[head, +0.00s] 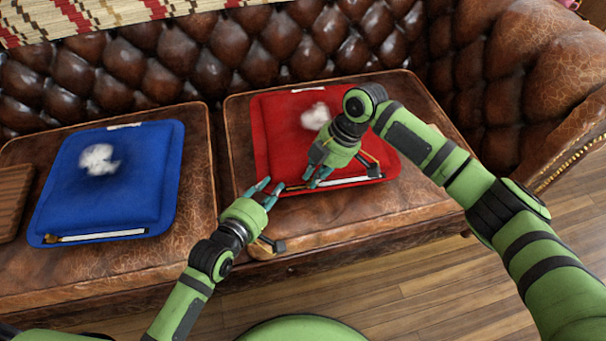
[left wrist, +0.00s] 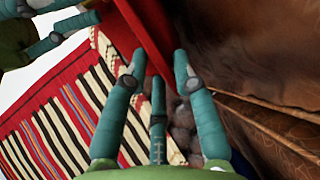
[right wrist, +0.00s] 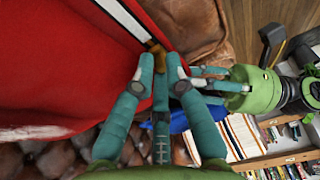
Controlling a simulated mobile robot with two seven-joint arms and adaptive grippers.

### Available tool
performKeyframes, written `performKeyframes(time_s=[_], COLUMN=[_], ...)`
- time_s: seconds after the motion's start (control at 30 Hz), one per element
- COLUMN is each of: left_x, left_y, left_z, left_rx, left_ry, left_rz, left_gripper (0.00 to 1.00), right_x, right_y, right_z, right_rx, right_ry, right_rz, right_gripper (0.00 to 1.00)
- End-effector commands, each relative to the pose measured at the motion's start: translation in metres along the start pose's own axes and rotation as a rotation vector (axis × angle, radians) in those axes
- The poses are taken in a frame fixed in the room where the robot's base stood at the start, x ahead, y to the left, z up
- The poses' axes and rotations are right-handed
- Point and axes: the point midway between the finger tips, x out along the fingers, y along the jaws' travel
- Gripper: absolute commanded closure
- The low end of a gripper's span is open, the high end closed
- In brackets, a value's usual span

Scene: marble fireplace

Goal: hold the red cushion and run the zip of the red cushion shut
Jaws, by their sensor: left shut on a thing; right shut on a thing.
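The red cushion (head: 280,125) lies on the right-hand seat of the brown leather sofa. Its zip runs along the front edge, and a white strip (head: 350,182) shows along it right of my right gripper. My left gripper (head: 268,191) is shut on the cushion's front left corner; the red edge (left wrist: 146,40) shows between its fingers in the left wrist view. My right gripper (head: 316,178) is at the front edge, shut on the gold zip slider (right wrist: 155,47), which shows at its fingertips in the right wrist view. The fingers partly hide the slider.
A blue cushion (head: 110,190) lies on the left seat, with a white strip along its front edge. A slatted wooden object (head: 14,200) stands at far left. The tufted backrest (head: 200,60) rises behind. The wooden floor (head: 420,270) in front looks clear.

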Motion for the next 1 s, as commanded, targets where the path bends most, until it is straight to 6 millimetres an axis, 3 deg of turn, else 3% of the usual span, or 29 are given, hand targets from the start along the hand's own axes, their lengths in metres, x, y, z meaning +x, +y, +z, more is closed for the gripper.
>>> performKeyframes(time_s=[0.03, 0.3, 0.5, 0.7, 1.0], left_x=[0.000, 0.000, 0.000, 0.000, 0.000], left_y=[-0.008, -0.007, -0.007, -0.007, -0.007], left_z=[-0.003, -0.004, -0.004, -0.004, -0.004], left_rx=[0.010, 0.009, 0.010, 0.009, 0.008], left_ry=[0.004, 0.006, 0.007, 0.007, 0.007], left_rz=[-0.021, -0.020, -0.020, -0.020, -0.020], left_gripper=[1.00, 1.00, 1.00, 1.00, 1.00], right_x=[-0.004, -0.033, -0.051, -0.062, -0.066], right_y=[-0.003, -0.002, -0.002, -0.002, -0.003], right_z=[0.015, 0.084, 0.128, 0.154, 0.164], right_rx=[0.005, 0.005, 0.004, 0.003, 0.001], right_ry=[-0.004, -0.004, -0.004, -0.003, -0.004], right_rz=[-0.009, -0.008, -0.007, -0.007, -0.009], right_gripper=[1.00, 1.00, 1.00, 1.00, 1.00])
